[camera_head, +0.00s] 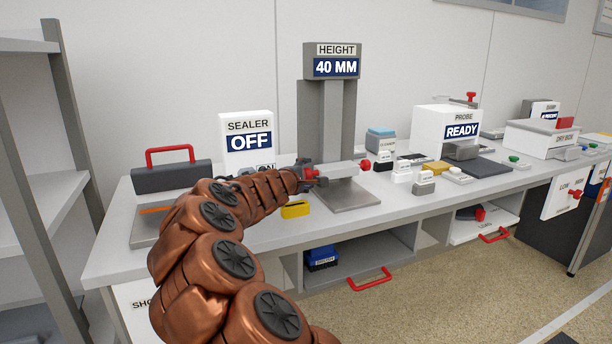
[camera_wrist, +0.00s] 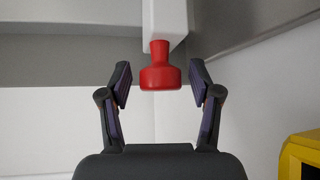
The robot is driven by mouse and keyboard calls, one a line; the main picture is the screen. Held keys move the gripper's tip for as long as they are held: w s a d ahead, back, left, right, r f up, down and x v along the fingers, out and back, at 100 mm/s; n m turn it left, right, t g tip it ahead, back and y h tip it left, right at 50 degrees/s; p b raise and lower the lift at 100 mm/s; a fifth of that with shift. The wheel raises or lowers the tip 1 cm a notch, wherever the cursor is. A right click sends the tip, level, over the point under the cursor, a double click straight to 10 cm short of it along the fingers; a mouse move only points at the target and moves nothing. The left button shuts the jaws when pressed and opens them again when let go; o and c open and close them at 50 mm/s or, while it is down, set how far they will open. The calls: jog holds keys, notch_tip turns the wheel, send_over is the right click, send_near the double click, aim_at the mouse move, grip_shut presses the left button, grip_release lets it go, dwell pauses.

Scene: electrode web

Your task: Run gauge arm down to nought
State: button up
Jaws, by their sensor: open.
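The height gauge (camera_head: 334,120) stands on the bench, and its display (camera_head: 336,67) reads 40 MM. Its pale gauge arm (camera_head: 341,169) sticks out from the column, low above the grey base plate (camera_head: 349,197). A red knob (camera_head: 365,165) is on the arm's right end. Another red knob (camera_wrist: 160,70) on the left end shows in the wrist view, below the pale arm end (camera_wrist: 164,22). My gripper (camera_head: 313,177) is at this left knob. In the wrist view its fingers stand open on both sides of the knob, with a gap on each side.
A yellow block (camera_head: 295,209) lies close below my gripper. The sealer (camera_head: 172,176) with a red handle stands at left, its sign (camera_head: 249,140) showing OFF. Small labelled blocks (camera_head: 402,172) and the probe unit (camera_head: 445,130) stand to the right of the gauge.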

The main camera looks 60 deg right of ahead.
jog(key=shift+v, duration=6)
